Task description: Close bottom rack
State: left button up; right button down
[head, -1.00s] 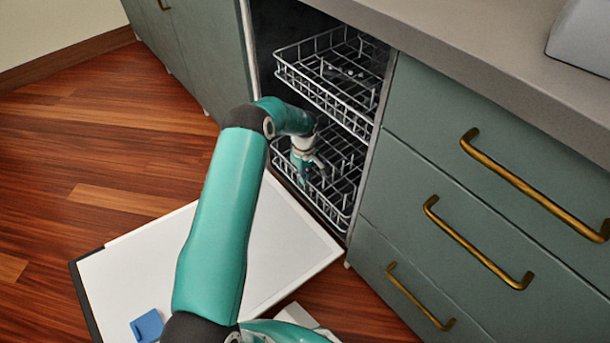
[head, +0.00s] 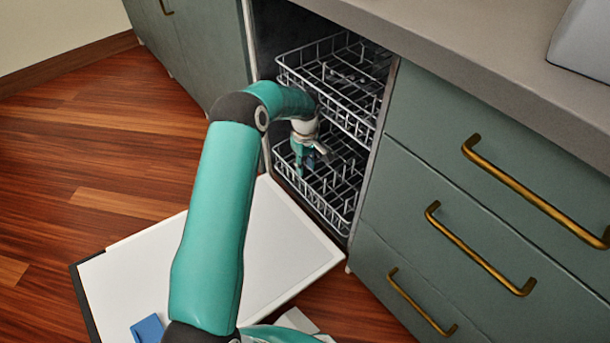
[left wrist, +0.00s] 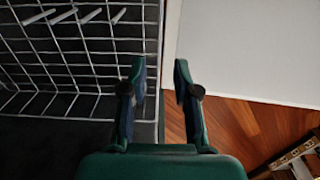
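The bottom rack (head: 338,205) is a grey wire basket low inside the open dishwasher, its front edge close to the opening. My left gripper (head: 310,162) is at the rack's front part, pointing down; my arm hides part of the rack. In the left wrist view the left gripper (left wrist: 160,72) has its two fingers apart with nothing held between them. The wire rack (left wrist: 85,55) lies on the left of that view, its edge running between the fingers. I cannot tell whether a finger touches it. My right gripper is not in view.
The dishwasher door (head: 285,245) is folded down, its white inner face up, with a blue piece (head: 148,328) on it. The top rack (head: 335,75) is above my gripper. Drawers with brass handles (head: 480,250) stand to the right, under the grey counter (head: 480,55).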

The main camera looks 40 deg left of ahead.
pick_arm(q)
jog(key=shift+r, duration=2.15)
jog(key=shift+s+f, duration=0.1)
jog(key=shift+s, duration=0.05)
jog(key=c, duration=0.5)
jog(key=shift+s+a+f+n+h, duration=0.1)
jog(key=shift+s+f+n+h, duration=0.1)
jog(key=shift+n+h, duration=0.1)
grip_shut()
jog(key=s+a+f+n+t+p, duration=0.25)
jog(key=s+a+n+t, duration=0.3)
jog(key=a+n, duration=0.35)
jog(key=s+a+f+n+t+p, duration=0.2)
jog(key=s+a+n+t+p, duration=0.15)
jog(key=s+a+n, duration=0.4)
jog(key=w+f+b, duration=0.5)
jog(key=w+f, duration=0.1)
jog(key=w, duration=0.6)
jog(key=shift+w+f+n+b, duration=0.3)
jog(key=shift+w+f+n, duration=0.1)
jog(key=shift+n, duration=0.05)
